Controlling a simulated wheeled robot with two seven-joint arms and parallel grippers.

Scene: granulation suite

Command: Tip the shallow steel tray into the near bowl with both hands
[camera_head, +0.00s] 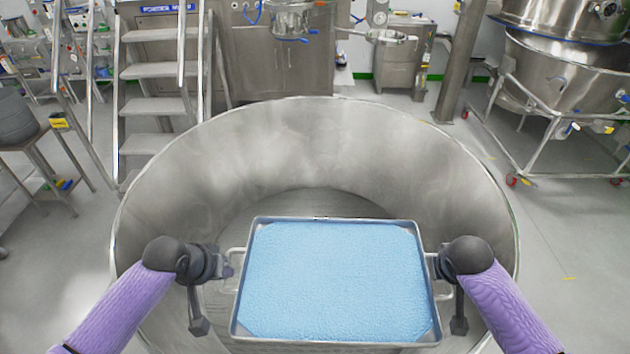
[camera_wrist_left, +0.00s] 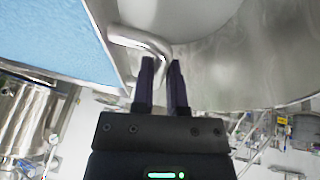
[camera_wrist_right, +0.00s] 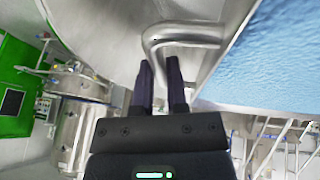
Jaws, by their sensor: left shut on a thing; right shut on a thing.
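The shallow steel tray (camera_head: 337,222) is full of pale blue granules (camera_head: 335,280) and looks about level. It hangs over the open mouth of the large steel bowl (camera_head: 320,130). My left gripper (camera_head: 232,268) is shut on the tray's left handle (camera_wrist_left: 140,42). My right gripper (camera_head: 441,265) is shut on the tray's right handle (camera_wrist_right: 185,36). In both wrist views the fingers close around the handle bars. The tray hides the near part of the bowl's floor; the visible part looks empty.
Steel steps (camera_head: 155,95) stand behind the bowl at the left, beside a steel cabinet. A large steel vessel on a wheeled frame (camera_head: 570,130) stands at the right. A side table (camera_head: 40,150) is at the far left. The floor around the bowl is clear.

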